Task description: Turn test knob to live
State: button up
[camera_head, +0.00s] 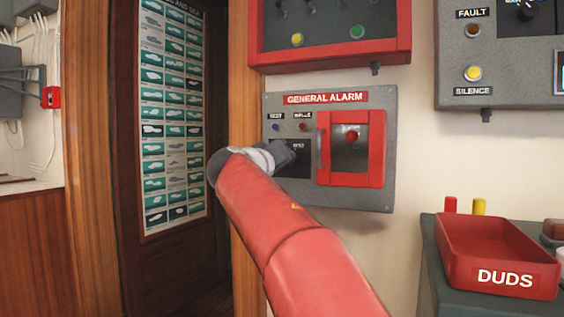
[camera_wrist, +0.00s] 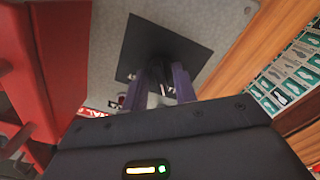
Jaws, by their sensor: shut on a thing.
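The general alarm box (camera_head: 363,205) is a grey panel on the wall. A black plate (camera_head: 296,171) with small white lettering sits on its left half, partly hidden behind my gripper (camera_head: 290,152). In the wrist view the black plate (camera_wrist: 140,42) lies straight ahead. My gripper's purple fingers (camera_wrist: 156,84) are shut on the dark test knob (camera_wrist: 157,68) in the middle of that plate. The knob is mostly hidden in shadow between the fingers. The knob's pointer and setting cannot be read in either view.
A red-framed cover (camera_head: 323,182) with a red button behind it is just right of the plate. A red-edged panel (camera_head: 330,60) hangs above. A wooden door frame (camera_head: 243,120) is close on the left. A red DUDS tray (camera_head: 460,262) stands lower right.

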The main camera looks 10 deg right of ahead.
jog(key=o, duration=1)
jog(key=shift+c, duration=0.2)
jog(key=b+v, duration=0.2)
jog(key=v, duration=0.6)
